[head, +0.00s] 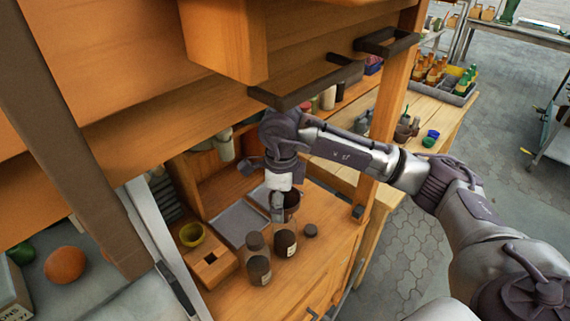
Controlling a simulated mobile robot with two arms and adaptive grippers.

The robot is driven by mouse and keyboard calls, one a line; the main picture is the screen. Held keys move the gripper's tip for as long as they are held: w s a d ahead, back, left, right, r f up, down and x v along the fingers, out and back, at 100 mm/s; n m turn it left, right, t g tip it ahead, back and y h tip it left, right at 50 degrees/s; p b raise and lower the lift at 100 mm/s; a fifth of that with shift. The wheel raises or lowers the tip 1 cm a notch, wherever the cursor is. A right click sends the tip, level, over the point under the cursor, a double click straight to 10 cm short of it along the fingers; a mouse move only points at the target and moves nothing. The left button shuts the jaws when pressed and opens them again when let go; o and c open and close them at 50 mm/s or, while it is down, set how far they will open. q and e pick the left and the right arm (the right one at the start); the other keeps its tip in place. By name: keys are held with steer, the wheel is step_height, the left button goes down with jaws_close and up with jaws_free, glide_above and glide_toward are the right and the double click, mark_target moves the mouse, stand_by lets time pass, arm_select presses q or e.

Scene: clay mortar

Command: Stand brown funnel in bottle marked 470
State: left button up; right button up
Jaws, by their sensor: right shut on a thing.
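My right gripper (279,206) points down over the wooden worktop. It is shut on the brown funnel (292,199), whose dark bowl shows just to the right of the fingers. Below it stands a dark brown bottle (286,244) with a pale label. Whether the funnel's stem is in this bottle's neck or above it, I cannot tell. The labels are too small to read, so I cannot tell which bottle is marked 470. My left gripper is not in view.
Shelf and dark handles (305,88) hang close above my arm.

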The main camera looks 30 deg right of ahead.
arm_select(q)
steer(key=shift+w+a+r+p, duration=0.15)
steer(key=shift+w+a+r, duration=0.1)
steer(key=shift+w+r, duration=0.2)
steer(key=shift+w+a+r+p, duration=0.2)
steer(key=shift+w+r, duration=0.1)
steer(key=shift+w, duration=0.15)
arm_select(e)
steer(key=w+d+f+m, duration=0.1)
steer(key=w+d+m, duration=0.2)
steer(key=m, duration=1)
steer(key=shift+w+m, duration=0.3)
steer(key=shift+w, duration=0.7)
steer(key=shift+d, duration=0.1)
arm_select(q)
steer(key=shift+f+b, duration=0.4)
arm_select(e)
steer(key=shift+f, duration=0.25)
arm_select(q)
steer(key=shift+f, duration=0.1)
arm_select(e)
steer(key=shift+f, duration=0.1)
arm_select(q)
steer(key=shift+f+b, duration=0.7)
steer(key=shift+b, duration=0.1)
arm_select(e)
steer(key=shift+f, duration=0.9)
